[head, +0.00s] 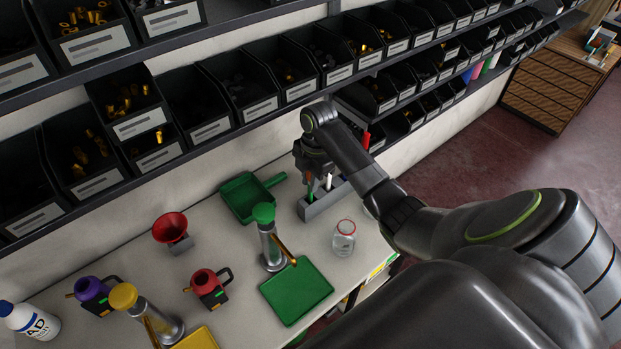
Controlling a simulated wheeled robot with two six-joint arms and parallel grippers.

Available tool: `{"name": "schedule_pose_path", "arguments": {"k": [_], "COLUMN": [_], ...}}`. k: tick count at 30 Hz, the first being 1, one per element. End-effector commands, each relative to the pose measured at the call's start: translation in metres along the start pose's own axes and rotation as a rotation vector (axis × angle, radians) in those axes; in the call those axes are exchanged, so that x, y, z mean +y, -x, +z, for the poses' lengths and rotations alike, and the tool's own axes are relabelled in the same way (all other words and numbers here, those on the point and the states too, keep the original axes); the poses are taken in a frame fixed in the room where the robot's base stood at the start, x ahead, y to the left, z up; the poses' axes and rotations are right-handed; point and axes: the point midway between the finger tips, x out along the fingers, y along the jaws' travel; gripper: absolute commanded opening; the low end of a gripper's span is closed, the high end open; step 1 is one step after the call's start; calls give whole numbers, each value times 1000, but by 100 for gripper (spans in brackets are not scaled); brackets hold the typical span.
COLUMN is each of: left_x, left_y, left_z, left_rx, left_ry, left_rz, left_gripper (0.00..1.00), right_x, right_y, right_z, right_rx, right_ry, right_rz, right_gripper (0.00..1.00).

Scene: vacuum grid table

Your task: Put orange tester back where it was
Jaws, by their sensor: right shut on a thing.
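My right gripper (313,166) is over the grey rack (322,204) at the back right of the white table. It is shut on a slim thing, which I take to be the orange tester (308,178); only a small orange-red part shows below the jaws. The jaws and wrist hide most of it. I cannot tell whether its lower end is inside the rack. A green slim tool (310,193) and a white one (328,182) stand at the rack, close to the gripper. My left gripper is not in view.
Shelves of black bins (244,92) hang close behind the gripper. A glass jar (344,240), green dustpan (246,197), green-topped dispenser (270,240) and green tray (296,291) stand near the rack. A red funnel (171,229) and red jug (209,289) are further left.

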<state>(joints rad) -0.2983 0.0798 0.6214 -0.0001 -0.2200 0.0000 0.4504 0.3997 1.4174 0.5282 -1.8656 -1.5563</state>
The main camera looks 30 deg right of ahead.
Motion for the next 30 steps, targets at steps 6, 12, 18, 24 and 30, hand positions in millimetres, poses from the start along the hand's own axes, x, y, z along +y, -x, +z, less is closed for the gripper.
{"name": "schedule_pose_path", "arguments": {"k": [6, 12, 18, 24, 30], "left_x": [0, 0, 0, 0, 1], "left_y": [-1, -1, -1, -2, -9], "left_z": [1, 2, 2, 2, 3], "left_rx": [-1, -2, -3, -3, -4], "left_ry": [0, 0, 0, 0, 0], "left_rz": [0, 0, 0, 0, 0], "left_gripper": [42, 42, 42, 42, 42], "right_x": [0, 0, 0, 1, 1], "right_y": [-3, -3, -2, 10, 47], "right_z": [0, 0, 0, 1, 1], "right_rx": [0, 0, 0, -2, -3], "right_ry": [0, 0, 0, 1, 1], "right_rz": [-1, 0, 0, 4, 5], "right_gripper": [0, 41, 41, 41, 41]}}
